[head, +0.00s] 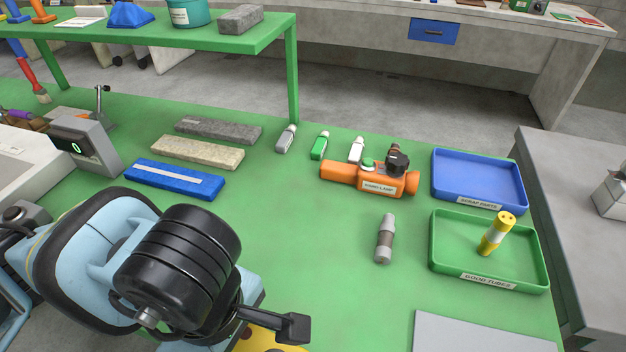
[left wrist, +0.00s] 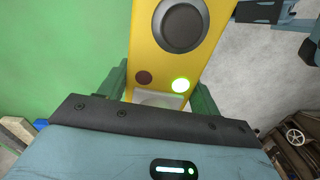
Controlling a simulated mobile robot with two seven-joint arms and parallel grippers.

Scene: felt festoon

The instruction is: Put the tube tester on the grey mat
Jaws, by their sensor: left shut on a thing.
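The tube tester (left wrist: 212,25) is yellow, with a dark round knob, a dull brown-red light and a lit green light; it fills the top middle of the left wrist view. My left gripper (left wrist: 160,92) is shut on it, with a finger at each side. In the head view, a yellow part of the tester (head: 262,342) shows at the bottom edge, mostly hidden by my left arm and gripper (head: 285,328). The grey mat (head: 480,334) lies bare at the bottom right of the green table, to the right of the tester. My right gripper is not in view.
A green tray (head: 440,262) with a yellow tube stands behind the mat, and a blue tray (head: 478,172) behind that. A grey tube (head: 384,240) and an orange lamp (head: 368,180) lie left of the trays. Green table between my arm and the mat is clear.

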